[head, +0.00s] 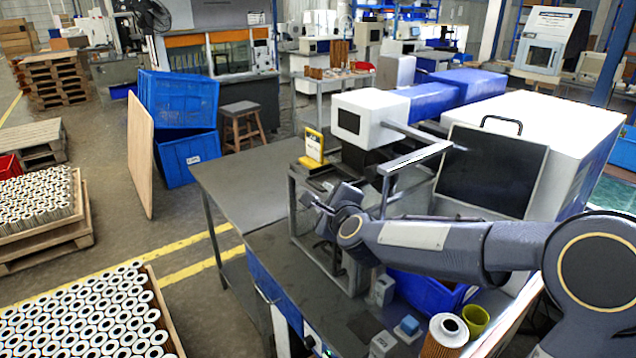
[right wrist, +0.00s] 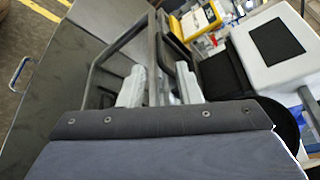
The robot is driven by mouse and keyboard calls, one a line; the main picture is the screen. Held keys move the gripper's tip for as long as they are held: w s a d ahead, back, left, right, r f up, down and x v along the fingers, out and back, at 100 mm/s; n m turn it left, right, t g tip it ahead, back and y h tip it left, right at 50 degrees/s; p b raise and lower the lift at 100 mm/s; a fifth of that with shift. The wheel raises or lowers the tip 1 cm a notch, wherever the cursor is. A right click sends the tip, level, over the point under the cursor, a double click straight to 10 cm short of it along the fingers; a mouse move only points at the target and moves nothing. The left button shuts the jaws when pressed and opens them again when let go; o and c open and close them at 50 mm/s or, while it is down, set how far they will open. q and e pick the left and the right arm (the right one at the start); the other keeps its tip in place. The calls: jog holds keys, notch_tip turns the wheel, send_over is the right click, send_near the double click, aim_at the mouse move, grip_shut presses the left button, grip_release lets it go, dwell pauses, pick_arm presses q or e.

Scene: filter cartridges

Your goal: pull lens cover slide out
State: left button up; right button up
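The white machine head (head: 368,118) with a dark square window stands at the back of the workbench, and it also shows at the upper right of the right wrist view (right wrist: 250,75). A black part (right wrist: 222,76) sits beside and below it in that view. I cannot single out the lens cover slide with certainty. My right gripper (head: 318,203) is in front of and below the head, by the grey metal frame. In the right wrist view its two pale fingers (right wrist: 160,84) stand apart with nothing seen between them. My left gripper is not in view.
The grey frame (head: 293,205) surrounds the space near my right gripper. A yellow-framed item (head: 314,146) stands behind it. The workbench top (head: 240,180) at left is clear.

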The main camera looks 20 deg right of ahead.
aim_at(317, 189)
jog(key=p+x, duration=0.1)
jog(key=x, duration=0.5)
jog(key=shift+w+f, duration=0.1)
jog(key=shift+w, duration=0.3)
grip_shut()
jog(key=shift+s, duration=0.1)
